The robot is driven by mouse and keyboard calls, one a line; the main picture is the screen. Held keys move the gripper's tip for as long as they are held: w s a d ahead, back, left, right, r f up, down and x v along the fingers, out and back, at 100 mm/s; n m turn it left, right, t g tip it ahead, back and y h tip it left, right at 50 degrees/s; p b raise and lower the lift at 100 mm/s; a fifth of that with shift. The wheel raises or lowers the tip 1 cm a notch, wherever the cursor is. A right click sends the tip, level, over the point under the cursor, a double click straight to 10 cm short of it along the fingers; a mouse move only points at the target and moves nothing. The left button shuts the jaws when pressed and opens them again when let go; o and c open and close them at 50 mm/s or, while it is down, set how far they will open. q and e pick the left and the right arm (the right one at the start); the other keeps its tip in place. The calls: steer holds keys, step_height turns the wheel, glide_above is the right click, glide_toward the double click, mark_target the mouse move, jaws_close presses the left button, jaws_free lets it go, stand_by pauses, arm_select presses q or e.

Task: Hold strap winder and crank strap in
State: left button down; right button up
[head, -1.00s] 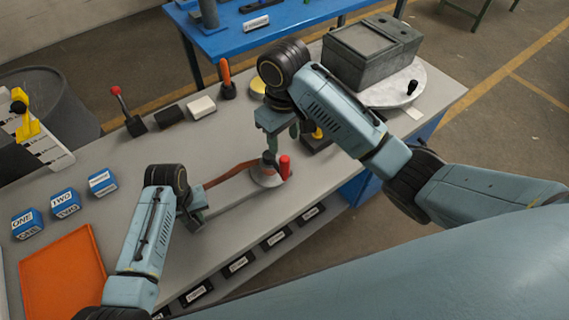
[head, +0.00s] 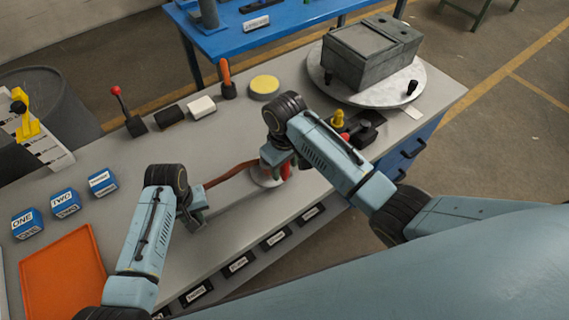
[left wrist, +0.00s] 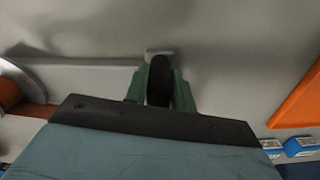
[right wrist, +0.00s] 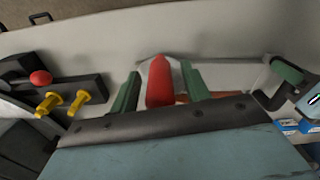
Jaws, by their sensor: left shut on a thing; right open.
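The strap winder's round grey drum (head: 262,178) sits on the bench, with a brown strap (head: 228,174) running left from it. My left gripper (head: 193,217) is shut on the winder's black grip (left wrist: 160,82), left of the drum; its green fingers flank the grip in the left wrist view. My right gripper (head: 279,162) is low over the drum. The winder's red crank knob (right wrist: 160,82) stands between its open fingers in the right wrist view, with gaps on both sides. The gripper partly hides the drum and knob in the head view.
A black block with red and yellow knobs (head: 362,128) stands right of my right gripper. A grey box (head: 372,55) rests on a round turntable (head: 385,92) behind. An orange tray (head: 62,275) and several blue labelled blocks (head: 66,203) lie left.

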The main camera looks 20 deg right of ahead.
jaws_close()
steer(key=shift+a, duration=0.15)
steer(key=w+a+m, duration=0.7)
steer(key=a+m, duration=0.3)
steer(key=shift+w+a, duration=0.15)
steer(key=shift+w, duration=0.15)
stand_by(1.1)
steer(key=shift+d+r, duration=0.1)
steer(key=shift+d, duration=0.15)
stand_by(0.9)
